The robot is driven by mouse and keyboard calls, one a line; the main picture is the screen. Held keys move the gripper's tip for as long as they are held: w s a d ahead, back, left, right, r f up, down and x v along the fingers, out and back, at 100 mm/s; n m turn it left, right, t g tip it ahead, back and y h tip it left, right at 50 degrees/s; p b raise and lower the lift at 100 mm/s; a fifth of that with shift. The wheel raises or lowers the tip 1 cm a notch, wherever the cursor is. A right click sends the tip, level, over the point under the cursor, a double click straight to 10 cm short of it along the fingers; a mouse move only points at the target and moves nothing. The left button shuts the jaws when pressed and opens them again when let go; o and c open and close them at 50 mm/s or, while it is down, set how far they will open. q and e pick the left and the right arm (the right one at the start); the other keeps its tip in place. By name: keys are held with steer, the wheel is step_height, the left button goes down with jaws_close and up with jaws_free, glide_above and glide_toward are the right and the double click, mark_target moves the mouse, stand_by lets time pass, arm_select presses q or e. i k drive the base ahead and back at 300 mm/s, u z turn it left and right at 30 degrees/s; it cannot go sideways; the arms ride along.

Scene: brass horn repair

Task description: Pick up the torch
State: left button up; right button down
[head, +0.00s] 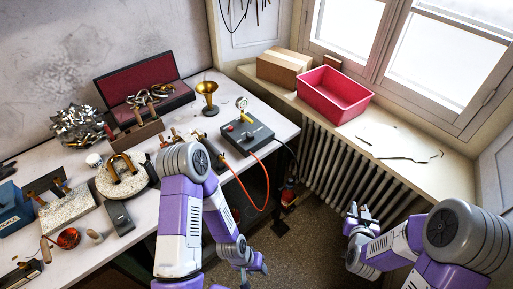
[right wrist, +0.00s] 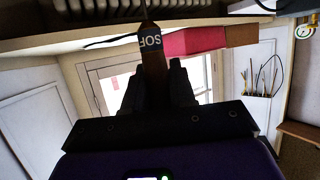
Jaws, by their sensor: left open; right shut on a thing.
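My right gripper (head: 360,214) is over the floor in front of the radiator. In the right wrist view its fingers are shut on a brown-handled tool (right wrist: 153,72) with a dark band lettered "SOF" and a thin rod beyond it. I cannot tell from the letters what the tool is. My left gripper (head: 254,270) is open and low in front of the bench, apart from everything on it. An orange hose (head: 265,208) loops from a dark gauge box (head: 247,135) down past the bench edge and back up behind my left arm. I cannot make out a torch clearly; my arm hides part of the bench.
The bench (head: 140,225) holds a brass horn bell (head: 207,97), a red-lined case (head: 150,85), a wooden tool block (head: 136,132) and several small tools. A red bin (head: 333,92) and a cardboard box (head: 284,68) stand on the sill above the radiator (head: 345,165).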

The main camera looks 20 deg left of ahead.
mark_target(204, 140)
steer(key=u, duration=0.75)
steer(key=i, duration=0.25)
steer(key=u, duration=0.1)
